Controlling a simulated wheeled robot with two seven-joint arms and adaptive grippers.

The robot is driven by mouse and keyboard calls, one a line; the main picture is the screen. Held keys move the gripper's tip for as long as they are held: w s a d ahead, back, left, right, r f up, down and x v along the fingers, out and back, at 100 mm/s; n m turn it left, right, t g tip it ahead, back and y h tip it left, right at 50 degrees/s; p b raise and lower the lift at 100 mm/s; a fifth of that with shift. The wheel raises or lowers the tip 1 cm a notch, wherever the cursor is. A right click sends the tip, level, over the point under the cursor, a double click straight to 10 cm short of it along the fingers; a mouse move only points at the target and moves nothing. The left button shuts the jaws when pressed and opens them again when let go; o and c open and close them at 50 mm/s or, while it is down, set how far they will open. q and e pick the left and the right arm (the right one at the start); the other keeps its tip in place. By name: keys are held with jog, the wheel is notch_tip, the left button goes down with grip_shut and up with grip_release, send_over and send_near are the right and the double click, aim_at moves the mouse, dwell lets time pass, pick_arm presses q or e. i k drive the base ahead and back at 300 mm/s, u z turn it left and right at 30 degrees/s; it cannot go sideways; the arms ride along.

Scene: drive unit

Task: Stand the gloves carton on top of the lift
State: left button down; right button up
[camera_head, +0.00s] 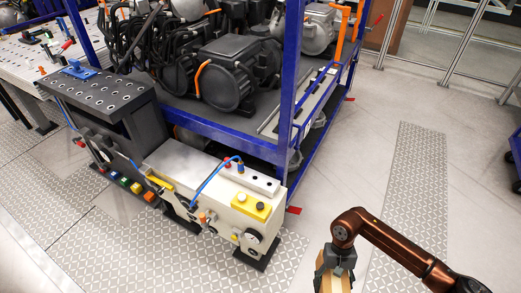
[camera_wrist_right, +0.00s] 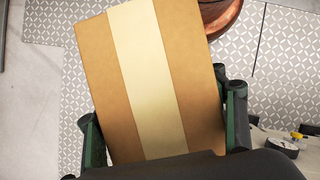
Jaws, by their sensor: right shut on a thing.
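The carton (camera_wrist_right: 105,75) is a tan cardboard box with a broad cream band, and no lettering is readable. My right gripper (camera_wrist_right: 165,135) is shut on it, with dark green fingers on either side of the box. In the head view my right gripper (camera_head: 338,262) is at the bottom edge, with part of the carton (camera_head: 333,285) below it, cut off by the frame. A low cream machine unit (camera_head: 185,160) with a grey flat top stands left of the gripper, well apart from it. I cannot tell for sure whether this is the lift. My left gripper is not in view.
A blue-framed rack (camera_head: 225,137) with dark motors stands behind the cream unit. A dark block (camera_head: 105,95) with a perforated top is at its left. The unit's right end carries a blue hose and a yellow button box (camera_head: 250,206). Patterned floor (camera_head: 140,245) in front is clear.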

aim_at(190, 160)
jog(key=u, duration=1.95)
jog(key=i, duration=2.2)
jog(key=z, duration=1.5)
jog(key=i, duration=0.7)
jog(key=z, duration=0.1)
